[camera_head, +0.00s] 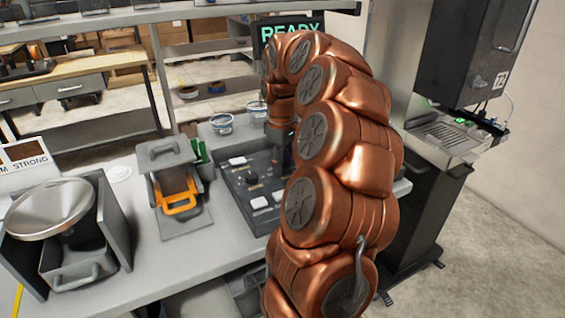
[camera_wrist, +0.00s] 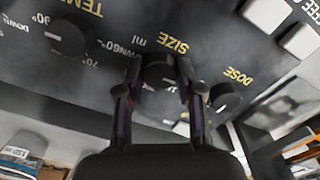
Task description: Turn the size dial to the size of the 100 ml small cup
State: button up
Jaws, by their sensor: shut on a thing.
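The black size dial (camera_wrist: 160,72) sits under the yellow SIZE label in the wrist view, upside down there. My gripper (camera_wrist: 160,90) has one finger on each side of the dial and is shut on it. A pale mark shows at the dial's near edge, but which size it points at is not readable. In the head view the dark control panel (camera_head: 237,181) is on the bench, and my arm covers its right part, with the size dial hidden. Two small cups (camera_head: 222,122) (camera_head: 258,110) stand behind the panel; their volumes cannot be read.
In the wrist view the TEMP dial (camera_wrist: 67,38) is left and the DOSE dial (camera_wrist: 224,96) right of my fingers. White buttons (camera_wrist: 267,14) are at upper right.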

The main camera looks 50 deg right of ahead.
jog(key=o, duration=1.2)
jog(key=shift+c, duration=0.2)
jog(key=shift+r, duration=0.1)
notch_tip(320, 180, up, 12)
jog(key=shift+a, duration=0.15)
